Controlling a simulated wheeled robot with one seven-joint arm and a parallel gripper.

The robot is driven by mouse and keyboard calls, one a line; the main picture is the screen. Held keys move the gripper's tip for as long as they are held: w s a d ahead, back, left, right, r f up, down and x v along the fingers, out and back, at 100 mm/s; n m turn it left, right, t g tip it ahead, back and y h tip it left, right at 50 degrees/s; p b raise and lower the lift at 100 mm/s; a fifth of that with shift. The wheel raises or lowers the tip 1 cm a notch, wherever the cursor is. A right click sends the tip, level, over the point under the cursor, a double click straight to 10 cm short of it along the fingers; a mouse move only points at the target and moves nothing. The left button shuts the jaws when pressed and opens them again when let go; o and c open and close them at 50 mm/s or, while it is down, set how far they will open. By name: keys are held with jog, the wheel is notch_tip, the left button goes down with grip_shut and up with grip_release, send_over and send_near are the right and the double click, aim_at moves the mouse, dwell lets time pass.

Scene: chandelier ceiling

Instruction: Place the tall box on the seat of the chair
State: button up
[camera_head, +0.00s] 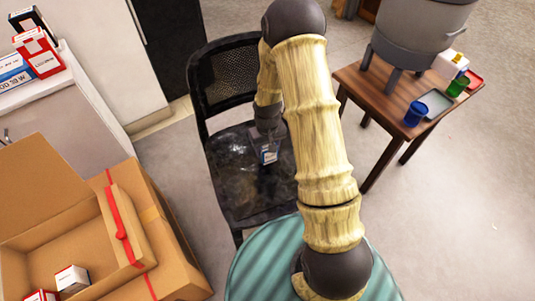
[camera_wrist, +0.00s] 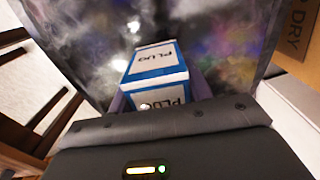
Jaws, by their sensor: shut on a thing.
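The black chair (camera_head: 232,192) stands in the middle of the head view, with a perforated backrest and a dark, mottled seat. My gripper (camera_head: 268,150) is over the seat, pointing down. It is shut on a blue and white box (camera_head: 269,157). In the wrist view the box (camera_wrist: 158,72) shows the word PLUG on two faces, between the fingers, with the dark seat (camera_wrist: 85,40) behind it. I cannot tell whether the box touches the seat. My arm hides the right part of the chair.
An open cardboard box (camera_head: 165,225) with small boxes inside stands at left front. A white counter (camera_head: 60,115) holds red and blue boxes. A wooden side table (camera_head: 385,92) at right bears a grey pot (camera_head: 415,35) and cups. A teal round surface (camera_head: 255,262) is in front.

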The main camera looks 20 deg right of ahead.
aim_at(268, 154)
jog(key=shift+f+b, duration=0.6)
jog(key=shift+f, duration=1.25)
jog(key=shift+f, duration=0.1)
jog(key=o, duration=1)
notch_tip(268, 154, up, 12)
jog(key=p, duration=0.3)
jog(key=shift+p, duration=0.35)
